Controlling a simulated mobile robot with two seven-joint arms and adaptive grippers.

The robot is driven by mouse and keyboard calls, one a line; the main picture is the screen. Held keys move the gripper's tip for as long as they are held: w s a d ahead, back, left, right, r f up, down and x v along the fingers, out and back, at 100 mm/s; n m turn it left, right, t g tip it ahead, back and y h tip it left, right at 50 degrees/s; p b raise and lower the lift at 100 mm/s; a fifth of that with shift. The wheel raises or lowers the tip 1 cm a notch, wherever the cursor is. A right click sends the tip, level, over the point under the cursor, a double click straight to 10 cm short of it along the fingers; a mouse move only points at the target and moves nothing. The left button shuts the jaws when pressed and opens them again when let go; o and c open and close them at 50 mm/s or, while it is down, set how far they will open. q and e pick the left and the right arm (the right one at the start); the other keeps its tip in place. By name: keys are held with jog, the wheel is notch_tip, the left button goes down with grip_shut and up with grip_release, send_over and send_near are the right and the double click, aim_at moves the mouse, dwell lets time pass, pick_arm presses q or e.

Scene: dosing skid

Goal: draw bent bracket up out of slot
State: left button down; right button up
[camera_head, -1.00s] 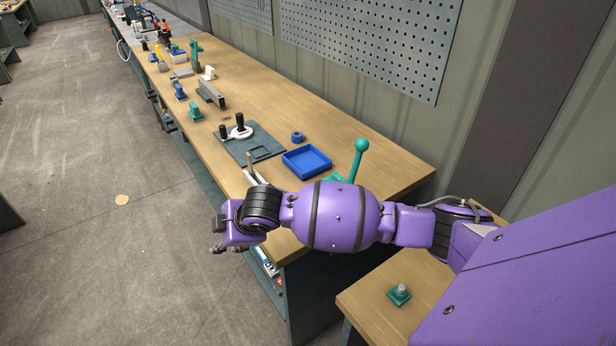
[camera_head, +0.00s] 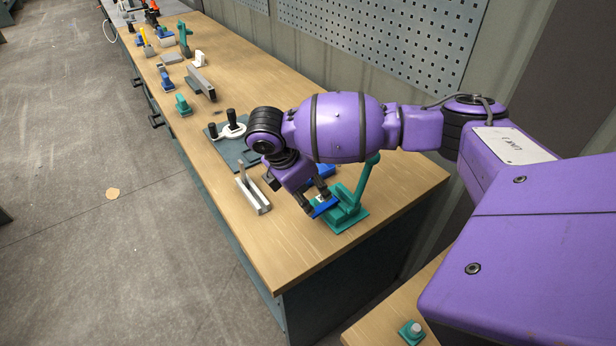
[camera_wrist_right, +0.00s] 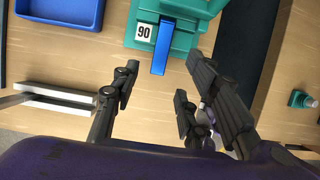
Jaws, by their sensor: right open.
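A blue strip (camera_head: 324,207), which looks like the bent bracket, sits in a teal fixture (camera_head: 350,218) with a tall lever at the bench's right end. In the wrist view the strip (camera_wrist_right: 161,48) stands out from the teal fixture (camera_wrist_right: 186,14) beside a white "90" label. I cannot see the slot or how deep the strip sits. My right gripper (camera_head: 318,200) is at the strip, pointing down. My left gripper is out of view.
A blue tray (camera_wrist_right: 60,12) lies beside the fixture, mostly hidden by my arm in the head view. A grey slotted bar with an upright (camera_head: 252,192) stands to the left. A dark plate (camera_head: 232,150) carries a white part with black knobs. The front bench corner is clear.

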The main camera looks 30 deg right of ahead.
aim_at(319, 209)
jog(key=shift+d+f, duration=0.25)
jog(key=shift+f, duration=0.3)
jog(key=shift+s+x, duration=0.25)
jog(key=shift+x, duration=0.85)
jog(key=x, duration=0.3)
jog(key=shift+w+f, duration=0.15)
jog(key=shift+f, duration=0.05)
jog(key=shift+d+f, duration=0.15)
jog(key=shift+f, duration=0.1)
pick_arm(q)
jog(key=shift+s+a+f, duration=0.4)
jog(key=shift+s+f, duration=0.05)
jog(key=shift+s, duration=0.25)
pick_arm(e)
jog(key=shift+f, duration=0.1)
jog(key=shift+c, duration=0.2)
